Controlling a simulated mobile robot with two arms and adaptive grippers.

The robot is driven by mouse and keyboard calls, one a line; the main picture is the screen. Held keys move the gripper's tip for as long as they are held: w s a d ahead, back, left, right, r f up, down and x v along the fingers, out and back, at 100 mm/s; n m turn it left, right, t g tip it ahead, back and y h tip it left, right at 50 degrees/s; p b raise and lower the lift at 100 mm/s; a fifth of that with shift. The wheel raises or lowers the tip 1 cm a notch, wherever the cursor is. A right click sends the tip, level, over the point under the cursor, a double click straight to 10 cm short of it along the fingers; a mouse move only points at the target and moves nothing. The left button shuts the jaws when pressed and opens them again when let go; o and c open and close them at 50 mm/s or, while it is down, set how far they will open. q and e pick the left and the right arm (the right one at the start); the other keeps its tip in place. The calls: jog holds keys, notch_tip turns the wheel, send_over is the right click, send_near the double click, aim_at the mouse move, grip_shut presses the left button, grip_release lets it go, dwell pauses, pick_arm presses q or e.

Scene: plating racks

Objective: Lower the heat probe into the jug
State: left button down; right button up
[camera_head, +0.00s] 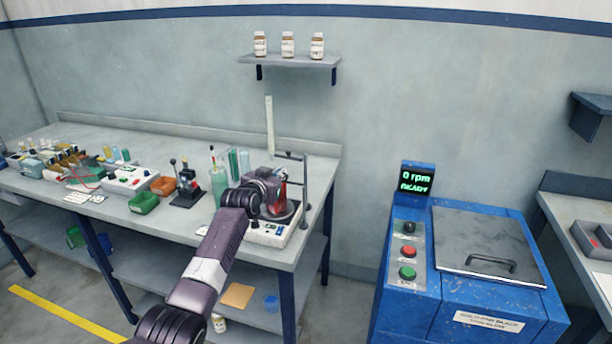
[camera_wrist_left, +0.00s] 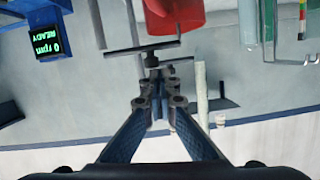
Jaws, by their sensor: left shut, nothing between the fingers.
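The jug (camera_head: 283,204), with red contents, stands on a hot plate (camera_head: 268,234) at the bench's right end, mostly hidden behind my left gripper. Its red part shows at the top of the left wrist view (camera_wrist_left: 173,18). A grey stand (camera_head: 304,190) rises beside it, with a horizontal clamp arm above the jug; this clamp bar crosses the left wrist view (camera_wrist_left: 125,51). My left gripper (camera_head: 280,178) is shut and empty, its fingertips close to the clamp (camera_wrist_left: 152,75); I cannot tell whether they touch. I cannot make out the heat probe clearly. My right gripper is out of view.
A green-tinted beaker (camera_head: 219,183) and tall tubes (camera_head: 239,162) stand close left of the hot plate. Small bins (camera_head: 144,203) and a black device (camera_head: 187,188) are farther left. A wall shelf (camera_head: 290,61) holds jars above. A blue machine (camera_head: 460,270) stands right, across a gap.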

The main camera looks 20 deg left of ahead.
pick_arm(q)
jog(key=s+r, duration=0.6)
jog(key=s, duration=0.3)
jog(key=shift+s+a, duration=0.2)
jog(key=shift+s, duration=0.2)
